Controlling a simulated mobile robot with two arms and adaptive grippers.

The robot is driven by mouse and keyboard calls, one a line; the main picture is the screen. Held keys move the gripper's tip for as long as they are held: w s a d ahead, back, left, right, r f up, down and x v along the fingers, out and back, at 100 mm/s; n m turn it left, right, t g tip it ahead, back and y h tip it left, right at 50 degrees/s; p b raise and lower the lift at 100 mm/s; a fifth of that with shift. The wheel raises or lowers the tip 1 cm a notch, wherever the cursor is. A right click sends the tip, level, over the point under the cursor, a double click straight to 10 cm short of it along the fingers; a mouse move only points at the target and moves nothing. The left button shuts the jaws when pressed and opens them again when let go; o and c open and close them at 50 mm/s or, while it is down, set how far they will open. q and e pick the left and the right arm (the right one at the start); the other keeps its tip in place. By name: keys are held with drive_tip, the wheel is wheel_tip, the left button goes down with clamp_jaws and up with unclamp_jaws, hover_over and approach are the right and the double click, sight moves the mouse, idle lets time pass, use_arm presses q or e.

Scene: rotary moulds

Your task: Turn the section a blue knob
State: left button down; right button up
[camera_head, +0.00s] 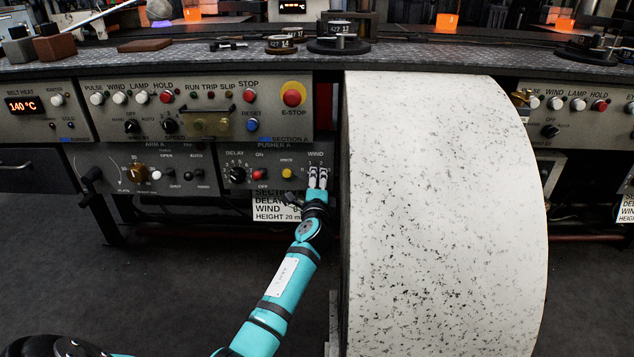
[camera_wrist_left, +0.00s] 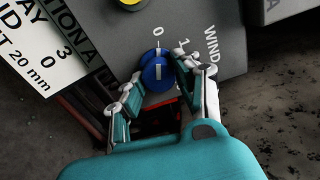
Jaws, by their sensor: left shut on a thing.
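The blue knob (camera_wrist_left: 157,73) sits on the grey panel under the WIND label in the left wrist view. Its white line stands upright in that view, towards the 0 mark, with the 1 mark to its right. My left gripper (camera_wrist_left: 158,84) is shut on the knob, one finger on each side. In the head view my left gripper (camera_head: 317,180) is at the right end of the pusher A panel (camera_head: 215,180), below WIND, and hides the knob there. My right gripper is not in view.
A large speckled white drum (camera_head: 440,210) stands close to the right of my left arm. A section A card (camera_head: 270,208) hangs below the panel. Above are the blue reset button (camera_head: 252,125) and red E-stop (camera_head: 292,97). A yellow button (camera_head: 287,173) is left of my gripper.

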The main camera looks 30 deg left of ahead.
use_arm(q)
drive_tip(key=c, duration=0.9)
unclamp_jaws()
drive_tip(key=shift+c, duration=0.2)
drive_tip(key=v, duration=1.2)
drive_tip(key=shift+s+f, duration=0.1)
drive_tip(key=shift+s, duration=0.05)
